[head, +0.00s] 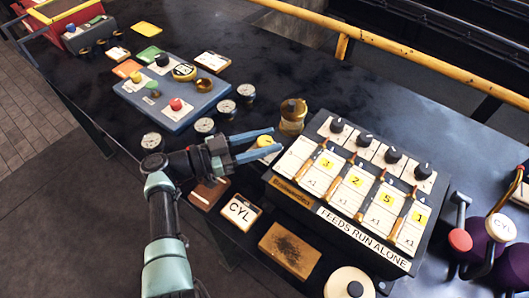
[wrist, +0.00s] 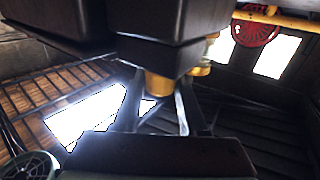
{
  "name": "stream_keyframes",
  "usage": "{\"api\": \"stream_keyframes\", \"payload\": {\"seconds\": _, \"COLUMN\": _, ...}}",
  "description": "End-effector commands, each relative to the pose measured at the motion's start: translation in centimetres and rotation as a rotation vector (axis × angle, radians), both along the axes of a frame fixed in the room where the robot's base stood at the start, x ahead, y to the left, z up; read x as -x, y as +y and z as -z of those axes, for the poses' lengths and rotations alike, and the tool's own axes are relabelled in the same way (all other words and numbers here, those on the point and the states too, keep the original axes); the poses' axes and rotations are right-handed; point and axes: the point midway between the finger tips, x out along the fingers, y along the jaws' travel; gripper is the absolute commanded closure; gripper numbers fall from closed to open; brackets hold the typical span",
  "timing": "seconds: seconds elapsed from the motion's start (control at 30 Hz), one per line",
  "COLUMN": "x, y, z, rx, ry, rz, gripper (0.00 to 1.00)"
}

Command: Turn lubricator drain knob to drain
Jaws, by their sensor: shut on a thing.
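The lubricator (head: 290,206) is a dark box with several white cards, yellow number tags, black knobs on top and a "FEEDS RUN ALONE" strip. A small yellow drain knob (head: 265,141) shows at its left side, between the blue fingers of my gripper (head: 276,140). In the wrist view, the fingers of my gripper (wrist: 158,105) are on either side of a brass-coloured knob (wrist: 158,86) beneath a dark body. My gripper is shut on this knob. The knob's markings and turn position cannot be read.
A brass cup (head: 292,118) stands just behind the gripper. Several gauges (head: 204,126) and a blue panel (head: 180,103) lie to the left. Levers (head: 462,238) stand at right.

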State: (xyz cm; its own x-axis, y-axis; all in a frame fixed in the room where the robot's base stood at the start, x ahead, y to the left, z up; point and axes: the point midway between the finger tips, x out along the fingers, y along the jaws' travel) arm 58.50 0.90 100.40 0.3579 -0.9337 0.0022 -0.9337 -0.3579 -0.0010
Motion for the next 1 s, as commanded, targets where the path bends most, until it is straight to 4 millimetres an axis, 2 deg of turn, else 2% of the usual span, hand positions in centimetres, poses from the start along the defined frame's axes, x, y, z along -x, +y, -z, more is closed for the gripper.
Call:
{"api": "stream_keyframes", "payload": {"seconds": 0.03, "x": -0.17, "y": 0.02, "z": 0.80, "rx": -0.004, "ry": -0.004, "rz": 0.026, "gripper": 1.00}}
{"api": "stream_keyframes", "payload": {"seconds": 0.4, "x": -0.10, "y": -0.09, "z": 0.56, "rx": -0.003, "ry": -0.001, "rz": 0.175, "gripper": 1.00}}
{"api": "stream_keyframes", "payload": {"seconds": 1.0, "x": 0.03, "y": -0.12, "z": 0.06, "rx": -0.004, "ry": 0.002, "rz": 0.226, "gripper": 1.00}}
